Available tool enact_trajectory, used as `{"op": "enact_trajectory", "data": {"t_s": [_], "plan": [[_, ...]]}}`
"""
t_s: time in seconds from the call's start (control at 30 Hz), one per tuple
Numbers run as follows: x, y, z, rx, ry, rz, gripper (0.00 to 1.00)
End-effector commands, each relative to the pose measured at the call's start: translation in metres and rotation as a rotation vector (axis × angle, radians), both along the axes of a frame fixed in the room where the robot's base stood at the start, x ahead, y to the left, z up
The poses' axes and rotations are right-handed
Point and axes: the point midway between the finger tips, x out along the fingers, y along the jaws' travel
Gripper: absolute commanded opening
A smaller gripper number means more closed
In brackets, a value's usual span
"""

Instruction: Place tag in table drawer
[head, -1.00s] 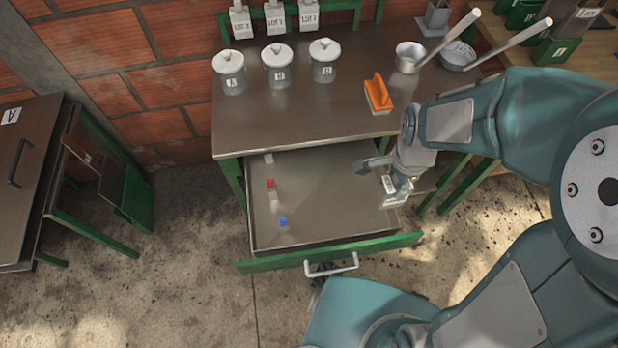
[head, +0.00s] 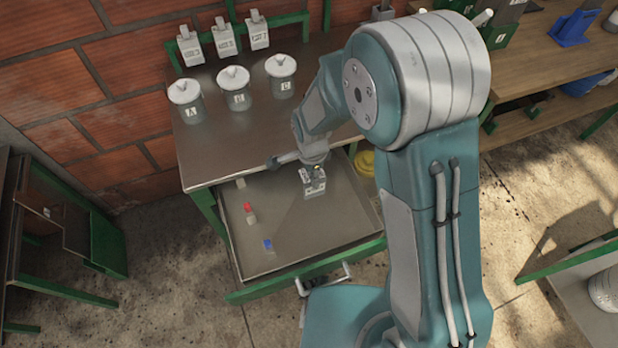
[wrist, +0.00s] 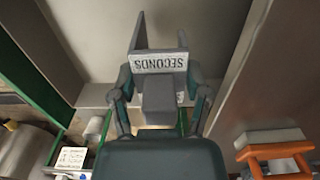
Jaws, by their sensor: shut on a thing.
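The tag, a grey holder with a white label reading SECONDS, shows in the wrist view (wrist: 158,62) between my fingers, its lettering upside down. My gripper (head: 315,176) is shut on the tag (head: 314,190) and points down over the rear right part of the drawer. The fingers also show in the wrist view (wrist: 158,88). The table drawer (head: 322,230) is pulled open, with a green front and a white handle. The tag appears to be over the drawer floor; I cannot tell whether it touches it.
A red-topped item (head: 248,208), a blue-topped item (head: 268,244) and a small pale item (head: 240,183) lie along the drawer's left side. Lidded jars (head: 236,92) stand on the metal table (head: 225,140) above. The drawer's middle and front right are clear.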

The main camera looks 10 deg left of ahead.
Motion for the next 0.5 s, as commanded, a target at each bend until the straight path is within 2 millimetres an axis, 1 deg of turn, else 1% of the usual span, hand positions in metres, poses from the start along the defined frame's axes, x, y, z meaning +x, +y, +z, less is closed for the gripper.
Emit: {"op": "enact_trajectory", "data": {"t_s": [0.13,0.3,0.37,0.5], "plan": [[0.004,0.003,-0.009,0.003,0.002,-0.002,0.15],[0.003,0.004,-0.035,-0.001,0.002,-0.001,0.15],[0.003,0.006,-0.039,-0.002,0.001,0.0,0.15],[0.003,0.006,-0.038,-0.001,-0.001,-0.001,0.15]]}}
